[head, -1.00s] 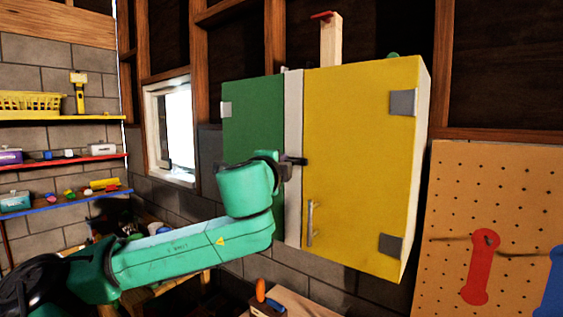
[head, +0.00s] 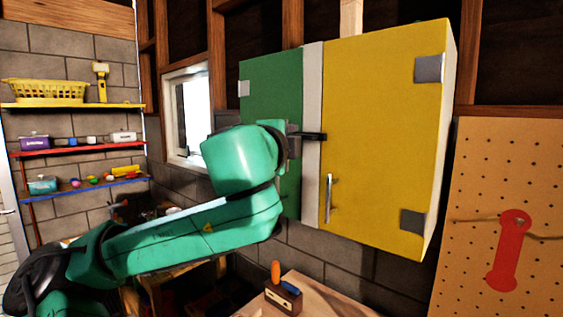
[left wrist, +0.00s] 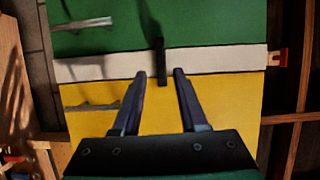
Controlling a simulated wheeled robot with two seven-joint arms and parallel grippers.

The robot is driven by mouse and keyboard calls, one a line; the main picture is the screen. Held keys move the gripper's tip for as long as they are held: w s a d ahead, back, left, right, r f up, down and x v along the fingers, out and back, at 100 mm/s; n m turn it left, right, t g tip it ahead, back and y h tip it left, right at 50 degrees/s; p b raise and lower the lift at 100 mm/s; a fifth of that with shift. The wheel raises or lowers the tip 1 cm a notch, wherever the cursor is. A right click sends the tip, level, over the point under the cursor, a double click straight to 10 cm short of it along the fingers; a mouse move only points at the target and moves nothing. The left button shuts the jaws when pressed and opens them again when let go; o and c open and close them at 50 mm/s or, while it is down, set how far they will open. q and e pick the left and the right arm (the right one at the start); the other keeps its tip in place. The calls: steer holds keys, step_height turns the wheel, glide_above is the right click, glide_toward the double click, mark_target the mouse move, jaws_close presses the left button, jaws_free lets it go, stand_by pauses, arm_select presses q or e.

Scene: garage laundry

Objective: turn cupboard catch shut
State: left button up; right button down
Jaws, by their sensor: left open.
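The cupboard has a green door (head: 270,90) on the left and a yellow door (head: 385,120) on the right, both flush, with a pale strip (head: 312,80) between them. In the left wrist view the dark bar-shaped catch (left wrist: 160,48) lies straight across the pale strip, reaching over the green door and the edge of the yellow one. My left gripper (left wrist: 160,73) is open, its fingertips on either side of the catch's yellow-door end. Contact cannot be told. In the head view my wrist hides much of the green door and the fingers are hard to separate from the catch.
A metal handle (head: 329,198) stands out from the yellow door below the catch. A pegboard (head: 480,160) with a red tool hangs at the right. A bench (head: 325,297) with an orange-handled tool is below. Shelves (head: 75,148) line the left wall.

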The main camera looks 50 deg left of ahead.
arm_select(q)
steer(key=b+v, duration=0.1)
steer(key=v, duration=0.6)
steer(key=shift+s, duration=0.2)
arm_select(e)
step_height(320, 180, down, 2)
steer(key=shift+f, duration=0.1)
arm_select(q)
steer(key=shift+w+r, duration=0.1)
